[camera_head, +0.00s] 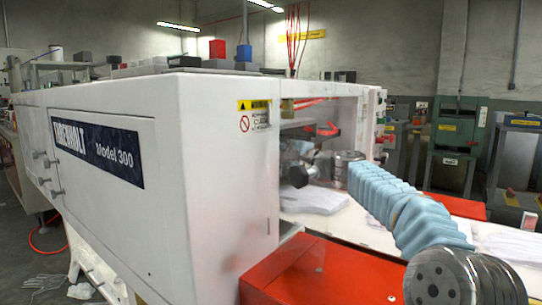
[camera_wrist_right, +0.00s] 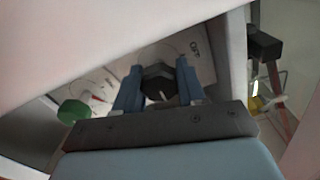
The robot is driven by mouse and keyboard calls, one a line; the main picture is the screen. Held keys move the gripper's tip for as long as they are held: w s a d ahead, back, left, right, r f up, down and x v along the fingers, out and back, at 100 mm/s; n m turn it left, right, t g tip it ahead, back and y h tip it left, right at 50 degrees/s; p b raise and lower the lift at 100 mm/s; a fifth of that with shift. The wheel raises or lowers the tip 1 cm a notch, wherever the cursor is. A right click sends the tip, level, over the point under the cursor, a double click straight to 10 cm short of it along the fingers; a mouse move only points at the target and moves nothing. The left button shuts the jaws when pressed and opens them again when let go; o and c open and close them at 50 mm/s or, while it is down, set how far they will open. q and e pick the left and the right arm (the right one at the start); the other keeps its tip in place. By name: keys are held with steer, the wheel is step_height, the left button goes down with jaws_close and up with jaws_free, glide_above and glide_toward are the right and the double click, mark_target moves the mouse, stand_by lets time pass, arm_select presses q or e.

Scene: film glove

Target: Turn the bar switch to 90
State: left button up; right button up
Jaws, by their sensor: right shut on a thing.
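The bar switch (camera_wrist_right: 158,82) is a black knob with a short white mark, on a pale panel in the right wrist view. Lettering that looks like "OFF" is printed to its upper right. My right gripper (camera_wrist_right: 158,90) has a blue finger on each side of the knob and is shut on it. In the head view my right gripper (camera_head: 300,172) reaches into the open bay of the white machine, at the end of the blue-sleeved arm. The switch cannot be made out there. My left gripper is not in view.
The white machine (camera_head: 190,150) fills the left and middle, and its side wall stands close to my right gripper. A red cover (camera_head: 330,275) lies below the arm. A green button (camera_wrist_right: 73,112) is left of the switch. White sheets (camera_head: 315,200) lie inside the bay.

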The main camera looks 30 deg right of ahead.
steer(key=shift+d, duration=0.1)
stand_by(0.3)
steer(key=o, duration=1.1)
steer(key=shift+c, duration=0.2)
steer(key=b+v, duration=0.2)
steer(key=v, duration=1.2)
steer(key=shift+f, duration=0.1)
